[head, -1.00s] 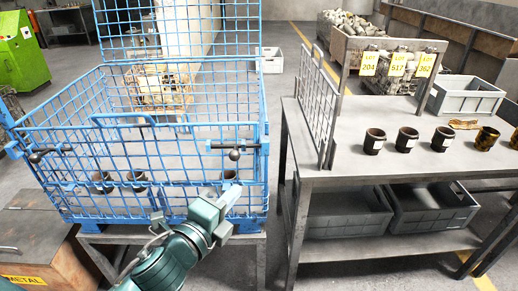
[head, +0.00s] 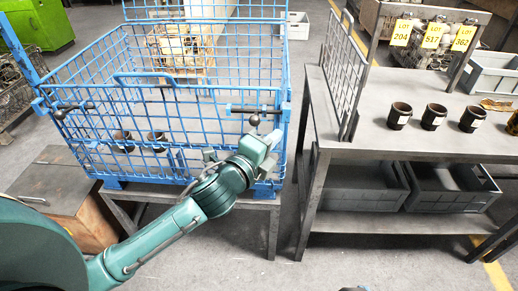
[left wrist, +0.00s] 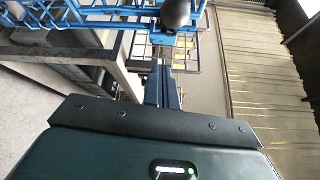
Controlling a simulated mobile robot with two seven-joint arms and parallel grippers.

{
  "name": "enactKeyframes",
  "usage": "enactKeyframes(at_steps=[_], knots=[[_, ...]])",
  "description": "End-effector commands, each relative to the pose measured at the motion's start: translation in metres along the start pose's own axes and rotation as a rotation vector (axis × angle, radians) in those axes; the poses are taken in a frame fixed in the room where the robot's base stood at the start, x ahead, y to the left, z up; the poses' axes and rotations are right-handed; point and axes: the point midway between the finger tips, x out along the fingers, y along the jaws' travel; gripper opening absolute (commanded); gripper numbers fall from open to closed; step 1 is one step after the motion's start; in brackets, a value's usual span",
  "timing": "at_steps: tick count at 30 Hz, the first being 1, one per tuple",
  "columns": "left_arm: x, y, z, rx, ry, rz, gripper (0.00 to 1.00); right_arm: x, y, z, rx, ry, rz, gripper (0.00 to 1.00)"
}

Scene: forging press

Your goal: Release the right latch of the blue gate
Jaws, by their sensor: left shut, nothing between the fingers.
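The blue gate (head: 145,76) is the wire front panel of a blue mesh cage and stands upright. Its right latch (head: 255,108) is a horizontal bolt at the right front corner, with a dark ball knob (head: 254,120) hanging below it. The left latch (head: 76,108) has a similar knob. My left gripper (head: 272,137) is shut and empty, just below and slightly right of the right knob. In the left wrist view the black knob (left wrist: 175,13) is beyond the closed fingers (left wrist: 162,88). I cannot tell whether they touch.
Dark cups (head: 123,141) stand inside the cage. A grey table (head: 420,150) with several cups and an upright mesh panel (head: 345,75) stands close on the right. Grey bins (head: 450,187) are on its lower shelf. A narrow floor gap separates the cage stand and table.

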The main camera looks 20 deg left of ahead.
Motion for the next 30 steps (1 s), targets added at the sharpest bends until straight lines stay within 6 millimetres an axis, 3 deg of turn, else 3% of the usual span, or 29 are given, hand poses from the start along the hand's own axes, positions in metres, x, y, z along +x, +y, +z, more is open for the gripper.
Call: enactKeyframes(at_steps=[3, 9, 25, 30], knots=[[0.026, -0.001, 0.001, -0.001, -0.002, -0.002, 0.00, 0.002, 0.000, -0.002, -0.002, 0.004, -0.001, 0.00], [0.013, 0.001, 0.029, 0.002, -0.001, 0.003, 0.00, 0.000, 0.000, -0.003, -0.005, -0.002, 0.001, 0.00], [0.008, 0.001, 0.040, 0.000, -0.001, 0.001, 0.00, -0.001, -0.001, 0.001, -0.007, -0.013, 0.002, 0.00], [-0.005, 0.007, 0.062, 0.004, -0.005, 0.007, 0.00, -0.004, -0.001, -0.004, -0.013, -0.014, 0.004, 0.00]])
